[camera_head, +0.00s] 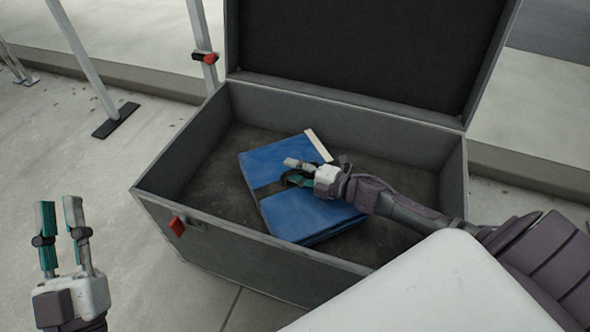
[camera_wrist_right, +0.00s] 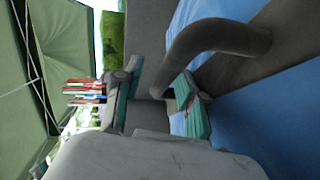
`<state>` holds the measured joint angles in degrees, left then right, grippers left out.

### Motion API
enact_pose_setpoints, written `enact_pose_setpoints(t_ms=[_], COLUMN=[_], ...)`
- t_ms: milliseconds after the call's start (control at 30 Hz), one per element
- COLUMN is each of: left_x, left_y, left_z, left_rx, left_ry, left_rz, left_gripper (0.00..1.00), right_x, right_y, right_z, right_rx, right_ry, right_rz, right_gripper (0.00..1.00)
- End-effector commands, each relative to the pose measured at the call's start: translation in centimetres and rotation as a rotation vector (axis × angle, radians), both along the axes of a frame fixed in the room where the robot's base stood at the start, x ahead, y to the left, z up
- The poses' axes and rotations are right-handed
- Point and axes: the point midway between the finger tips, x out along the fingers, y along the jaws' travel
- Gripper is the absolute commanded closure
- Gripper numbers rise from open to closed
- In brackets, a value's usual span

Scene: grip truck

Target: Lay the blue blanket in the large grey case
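The blue blanket (camera_head: 293,216) lies folded on the floor of the large grey case (camera_head: 255,258), at a slant. A dark strap with a handle crosses its top. In the right wrist view the blue cloth (camera_wrist_right: 255,125) fills the right side. The grey handle (camera_wrist_right: 215,37) curves in between my right gripper's fingers. My right gripper (camera_head: 297,172) is down inside the case at the handle; its fingers (camera_wrist_right: 160,88) stand apart on either side of it, with a gap visible. My left gripper (camera_head: 60,225) is open and empty, outside the case at the lower left.
The case's lid (camera_head: 360,50) stands open at the back. A red latch (camera_head: 177,226) is on the case's front wall. Metal legs with a foot (camera_head: 115,120) stand at the upper left.

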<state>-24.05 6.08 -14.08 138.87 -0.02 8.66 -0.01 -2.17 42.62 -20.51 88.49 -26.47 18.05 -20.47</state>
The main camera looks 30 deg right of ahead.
Motion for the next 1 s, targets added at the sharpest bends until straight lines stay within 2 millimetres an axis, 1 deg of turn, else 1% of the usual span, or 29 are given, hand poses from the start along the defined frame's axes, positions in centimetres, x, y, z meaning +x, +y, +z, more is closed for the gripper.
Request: enact_pose_setpoints(t_ms=[133,267,400,500,600,700,800,900,967,1000], left_x=[0.2,1.1,2.0,2.3,2.4,2.3,2.1,2.0,2.0,2.0], left_y=[0.0,0.0,0.2,0.4,0.7,0.9,1.1,1.2,1.2,1.2], left_z=[-0.1,-1.6,-4.3,-6.3,-8.2,-9.7,-10.7,-11.2,-11.3,-11.3], left_rx=[0.004,0.036,0.081,0.113,0.14,0.161,0.175,0.18,0.182,0.182], left_ry=[0.018,0.127,0.292,0.412,0.516,0.597,0.649,0.673,0.678,0.678], left_rz=[0.001,0.007,0.017,0.024,0.03,0.035,0.038,0.039,0.039,0.039], left_gripper=[0.75,0.75,0.75,0.75,0.75,0.75,0.75,0.75,0.75,0.75], right_x=[-0.4,-2.0,-4.7,-6.5,-8.0,-9.1,-9.8,-10.1,-10.1,-10.1], right_y=[-0.2,-1.2,-2.8,-3.9,-4.8,-5.5,-5.9,-6.2,-6.1,-5.8], right_z=[0.1,0.5,1.0,1.4,1.7,1.9,2.0,2.1,2.1,2.2], right_rx=[0.0,0.0,0.001,0.0,-0.001,0.0,0.0,0.001,0.003,0.016], right_ry=[0.002,0.005,0.006,0.005,0.003,0.003,0.001,-0.001,-0.002,0.0], right_rz=[0.0,-0.001,-0.001,-0.001,0.0,-0.001,-0.001,0.0,-0.002,-0.008], right_gripper=[0.6,0.6,0.6,0.6,0.6,0.6,0.6,0.6,0.6,0.6])
